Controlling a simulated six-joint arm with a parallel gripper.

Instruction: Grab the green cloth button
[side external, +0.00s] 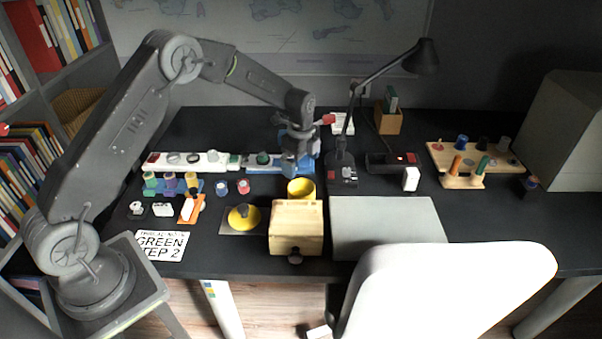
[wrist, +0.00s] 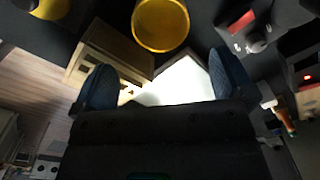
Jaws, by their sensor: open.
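In the side view a small round green piece (side external: 263,158), which looks like the green cloth button, sits on a grey-blue strip towards the back of the dark desk. My gripper (side external: 297,168) is just to its right, above the desk behind the yellow bowl. In the wrist view my two dark blue fingers stand wide apart with nothing between them (wrist: 165,85). I cannot make out the green button in the wrist view.
The yellow bowl (side external: 301,188) and wooden drawer box (side external: 297,223) stand in front of my gripper. The desk lamp (side external: 343,172) is close on the right. A white strip of pieces (side external: 215,162) and several spools (side external: 171,185) lie left. A card (side external: 160,246) reads "GREEN STEP 2".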

